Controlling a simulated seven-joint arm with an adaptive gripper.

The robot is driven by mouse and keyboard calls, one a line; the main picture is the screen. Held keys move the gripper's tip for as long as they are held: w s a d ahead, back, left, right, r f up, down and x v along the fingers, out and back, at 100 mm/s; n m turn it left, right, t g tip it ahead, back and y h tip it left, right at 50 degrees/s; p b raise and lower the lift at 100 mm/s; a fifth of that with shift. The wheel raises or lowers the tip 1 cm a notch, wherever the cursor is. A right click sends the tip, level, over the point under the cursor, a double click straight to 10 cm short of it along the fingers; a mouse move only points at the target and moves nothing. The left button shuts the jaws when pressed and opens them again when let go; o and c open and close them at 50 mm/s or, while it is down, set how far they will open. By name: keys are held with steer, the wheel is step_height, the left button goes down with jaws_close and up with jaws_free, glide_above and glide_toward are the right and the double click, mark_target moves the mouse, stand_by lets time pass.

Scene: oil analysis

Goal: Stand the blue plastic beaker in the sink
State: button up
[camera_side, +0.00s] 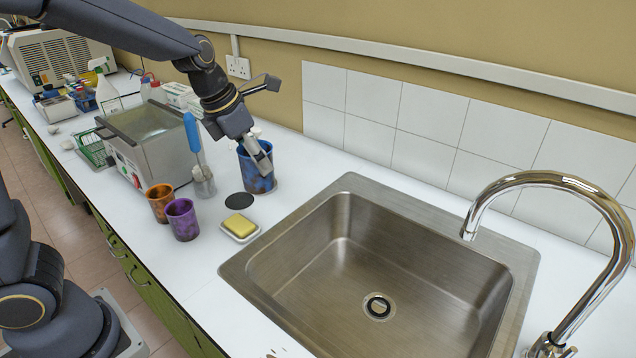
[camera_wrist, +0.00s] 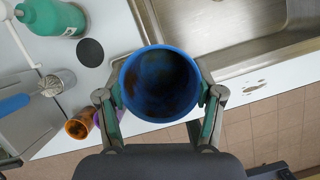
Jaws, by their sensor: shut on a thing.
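The blue beaker (camera_side: 255,172), with dark brownish blotches, is held upright by my gripper (camera_side: 262,160) left of the sink. In the wrist view the blue beaker (camera_wrist: 160,84) fills the space between the two fingers of my gripper (camera_wrist: 160,100), open mouth facing the camera. The fingers press on its opposite sides. It appears raised above the counter, but the gap beneath it is not clear. The steel sink (camera_side: 345,193) is empty, with a drain (camera_side: 378,306) in its floor. The sink (camera_wrist: 245,62) also shows at the wrist view's upper right.
A yellow soap on a dish (camera_side: 239,229), a black disc (camera_side: 239,200), a purple cup (camera_side: 182,219), an orange cup (camera_side: 159,203) and a blue-handled brush (camera_side: 193,135) stand left of the sink. The chrome faucet (camera_side: 600,215) arches over the sink's right side. A green bottle (camera_wrist: 50,16) stands nearby.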

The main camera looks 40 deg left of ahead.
steer(key=d+m, duration=0.2)
steer(key=d, duration=1.1)
steer(key=shift+h, duration=0.4)
steer(key=f, duration=3.4)
steer(key=shift+w+a+f, duration=0.15)
steer(key=shift+w+f, duration=0.2)
steer(key=shift+f, duration=0.05)
steer(key=o, duration=1.2)
steer(key=shift+f, duration=0.1)
steer(key=shift+o, duration=0.2)
